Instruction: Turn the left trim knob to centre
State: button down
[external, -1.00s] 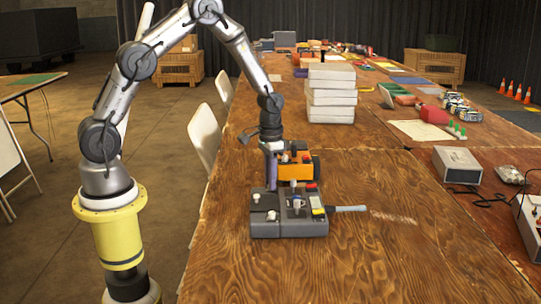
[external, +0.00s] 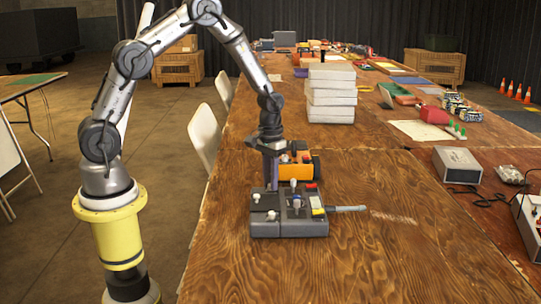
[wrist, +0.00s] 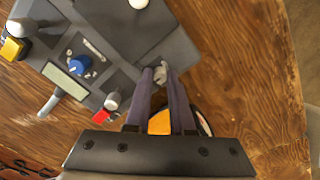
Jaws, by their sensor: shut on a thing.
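A dark grey control box (external: 290,229) sits on the near part of the wooden table, with knobs, levers and buttons on top. My gripper (external: 272,187) points down at the box's back left part. In the wrist view, my gripper (wrist: 160,78) has its two dark purple fingers shut on a small grey knob, the left trim knob (wrist: 161,73), near the box's edge. The fingers cover most of this knob, so its pointer cannot be read. A blue knob (wrist: 79,65) stands apart on the box, beside a pale display (wrist: 63,81).
White-topped levers (external: 257,198) rise from the box close to my fingers. A red button (wrist: 101,116) is at its edge. An orange device (external: 295,171) stands just behind the box. A grey-blue handle (external: 346,209) sticks out at right. The table front is clear.

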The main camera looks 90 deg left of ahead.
jog(key=c, duration=1.1)
grip_release()
jog(key=shift+o, duration=0.2)
notch_tip(320, 180, up, 14)
jog(key=shift+d, duration=0.1)
